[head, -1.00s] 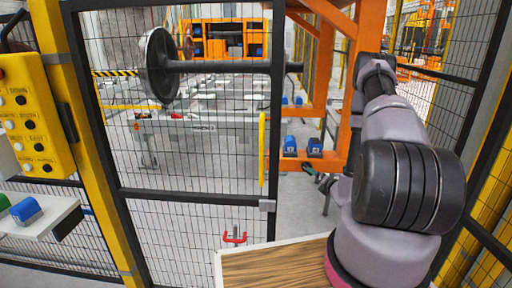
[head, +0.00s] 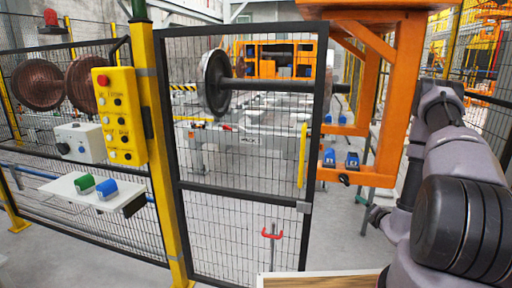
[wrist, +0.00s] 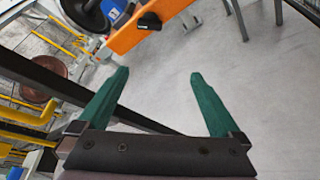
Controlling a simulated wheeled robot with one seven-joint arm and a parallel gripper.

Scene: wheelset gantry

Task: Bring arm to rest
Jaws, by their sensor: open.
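My arm (head: 455,170) stands at the right of the head view, bent, with its forearm reaching forward toward the orange frame. My gripper (wrist: 160,76) shows in the wrist view with its two green fingers wide apart and nothing between them. Grey floor lies beyond the fingers. In the head view a green fingertip (head: 362,200) shows below the orange frame, left of my arm; most of the gripper is small or hidden there.
A black mesh gate (head: 245,193) stands ahead, with a wheelset (head: 216,83) behind it. An orange frame (head: 400,85) holds blue blocks (head: 352,160) on its lower part. A yellow button box (head: 120,115) and a white shelf (head: 85,190) are at the left.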

